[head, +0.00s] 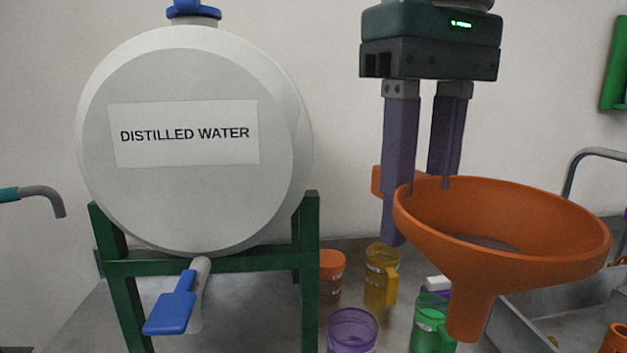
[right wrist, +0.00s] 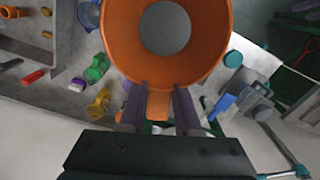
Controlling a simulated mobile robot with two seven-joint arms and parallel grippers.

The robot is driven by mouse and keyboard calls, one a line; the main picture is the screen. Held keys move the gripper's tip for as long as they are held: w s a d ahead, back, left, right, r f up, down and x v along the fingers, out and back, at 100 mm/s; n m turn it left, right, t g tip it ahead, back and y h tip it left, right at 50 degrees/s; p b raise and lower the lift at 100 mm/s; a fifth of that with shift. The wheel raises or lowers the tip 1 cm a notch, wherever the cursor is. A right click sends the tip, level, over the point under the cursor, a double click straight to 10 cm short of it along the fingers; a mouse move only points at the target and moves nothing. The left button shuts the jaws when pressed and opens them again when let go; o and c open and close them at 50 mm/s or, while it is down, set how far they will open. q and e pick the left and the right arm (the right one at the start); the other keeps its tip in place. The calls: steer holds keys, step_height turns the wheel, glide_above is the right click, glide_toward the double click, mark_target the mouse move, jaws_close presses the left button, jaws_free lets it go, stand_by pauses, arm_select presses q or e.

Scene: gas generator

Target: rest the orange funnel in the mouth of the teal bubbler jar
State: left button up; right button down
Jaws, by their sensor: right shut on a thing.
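The orange funnel (head: 475,270) is in the air at the right of the head view, wide mouth up and stem pointing down. My right gripper (head: 421,208) comes from above and is shut on the funnel's rim-side tab; the right wrist view also shows the gripper (right wrist: 160,98) holding it, with the funnel (right wrist: 120,45) just beyond the fingers. I cannot make out the teal bubbler jar for certain; a small round teal thing (right wrist: 233,59) shows right of the funnel in the right wrist view. My left gripper is not in view.
A white distilled water tank (head: 190,200) stands on a green frame (head: 310,260) at left, with a blue tap lever (head: 170,305). A purple jar (head: 352,330), yellow cup (head: 381,275) and green cup (head: 430,320) stand on the counter below. A metal sink (head: 560,300) is at right.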

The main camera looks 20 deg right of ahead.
steer(key=w+a+f+n+p, duration=0.2)
steer(key=w+f+n+p, duration=0.15)
steer(key=f+n, duration=0.4)
arm_select(q)
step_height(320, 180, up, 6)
steer(key=p, duration=0.2)
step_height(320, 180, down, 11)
steer(key=b, duration=1)
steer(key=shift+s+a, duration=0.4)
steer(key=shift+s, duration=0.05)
arm_select(e)
step_height(320, 180, down, 23)
steer(key=s+d+n, duration=0.1)
steer(key=s+n, duration=0.1)
steer(key=n, duration=0.5)
steer(key=shift+d+f, duration=0.15)
steer(key=shift+d, duration=0.25)
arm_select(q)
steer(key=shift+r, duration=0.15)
arm_select(e)
steer(key=c, duration=0.5)
jaws_free()
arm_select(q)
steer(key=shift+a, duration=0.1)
arm_select(e)
steer(key=shift+w, duration=0.1)
